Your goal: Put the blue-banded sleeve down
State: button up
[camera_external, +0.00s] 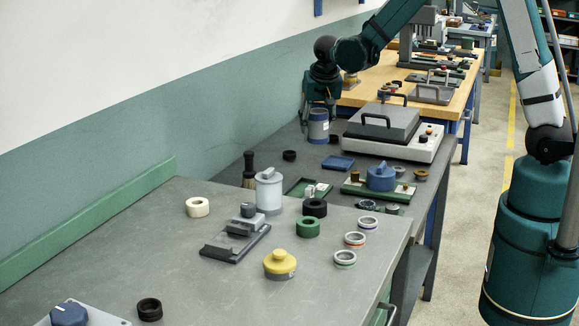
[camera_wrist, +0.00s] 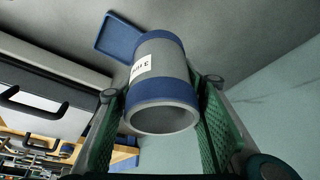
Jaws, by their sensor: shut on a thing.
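The blue-banded sleeve (camera_external: 318,128) is a grey hollow cylinder with blue bands and a white label. In the wrist view the sleeve (camera_wrist: 160,80) fills the middle, its open end facing the camera. My gripper (camera_external: 320,103) is shut on it, with a green finger pad on each side in the wrist view (camera_wrist: 160,110). In the external view the sleeve hangs upright below my gripper, over the far grey bench. I cannot tell whether its lower end touches the bench. The finger contact is partly hidden in the external view.
A blue tray (camera_external: 338,162) lies just in front of the sleeve. A grey machine with a handle (camera_external: 384,124) stands close on the right. A small dark ring (camera_external: 289,155) and a dark brush (camera_external: 249,170) are to the left. The teal wall is close behind.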

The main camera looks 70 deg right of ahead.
jog(key=s+d+m+b, duration=0.1)
jog(key=s+d, duration=0.3)
jog(key=s, duration=0.4)
jog(key=s+d+m+b, duration=0.1)
jog(key=s+d+b, duration=0.2)
jog(key=s, duration=0.4)
jog(key=shift+s+d, duration=0.4)
jog(key=shift+d, duration=0.25)
jog(key=shift+f, duration=0.15)
jog(key=shift+f+b, duration=0.75)
jog(key=shift+f, duration=2.1)
jog(key=shift+f, duration=0.1)
jog(key=shift+f+b, duration=0.6)
jog(key=shift+f, duration=1.4)
jog(key=shift+f, duration=0.1)
jog(key=o, duration=0.9)
